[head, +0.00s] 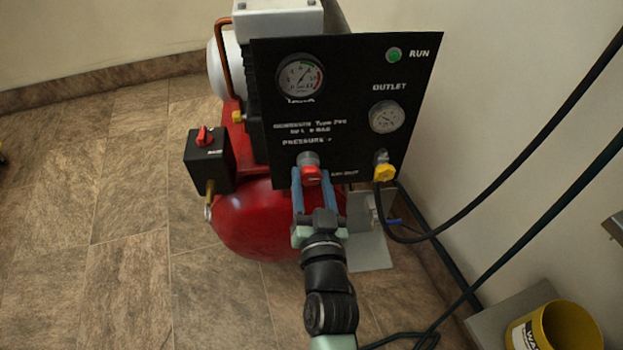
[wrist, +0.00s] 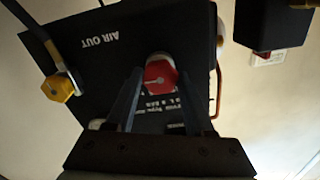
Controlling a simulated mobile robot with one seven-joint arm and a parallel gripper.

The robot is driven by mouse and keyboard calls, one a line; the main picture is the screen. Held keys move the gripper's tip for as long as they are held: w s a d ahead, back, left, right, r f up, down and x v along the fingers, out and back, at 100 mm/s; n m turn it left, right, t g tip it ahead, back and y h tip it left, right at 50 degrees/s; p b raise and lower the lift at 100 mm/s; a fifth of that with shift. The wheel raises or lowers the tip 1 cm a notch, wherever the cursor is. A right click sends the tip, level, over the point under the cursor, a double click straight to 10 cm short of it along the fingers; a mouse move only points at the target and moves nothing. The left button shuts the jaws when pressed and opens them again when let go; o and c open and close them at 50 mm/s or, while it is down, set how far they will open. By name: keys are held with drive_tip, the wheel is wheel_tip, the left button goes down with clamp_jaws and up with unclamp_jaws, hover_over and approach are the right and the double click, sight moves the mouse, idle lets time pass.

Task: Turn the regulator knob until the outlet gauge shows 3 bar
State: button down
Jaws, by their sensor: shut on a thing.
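The red regulator knob (head: 312,175) sits at the lower middle of the black panel, below the word PRESSURE. It also shows in the wrist view (wrist: 160,74), with a pale line across its face. My gripper (head: 312,178) is shut on the knob, one blue finger on each side. In the wrist view the fingers (wrist: 158,85) reach up to both sides of it. The outlet gauge (head: 387,117) is the white dial on the right of the panel; its needle is too small to read.
A tank gauge (head: 300,76) and a green RUN lamp (head: 394,55) are on the panel (head: 340,150). A yellow air-out fitting (head: 384,172) with a black hose is right of the knob. A black switch box (head: 209,160) is at left. A yellow bucket (head: 555,328) stands lower right.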

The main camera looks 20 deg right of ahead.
drive_tip(key=shift+m, duration=0.4)
drive_tip(key=shift+c, duration=1.4)
unclamp_jaws()
drive_tip(key=shift+s, duration=0.1)
drive_tip(key=p+v, duration=0.1)
drive_tip(key=v, duration=1.1)
drive_tip(key=shift+s, duration=0.4)
drive_tip(key=shift+a, duration=0.15)
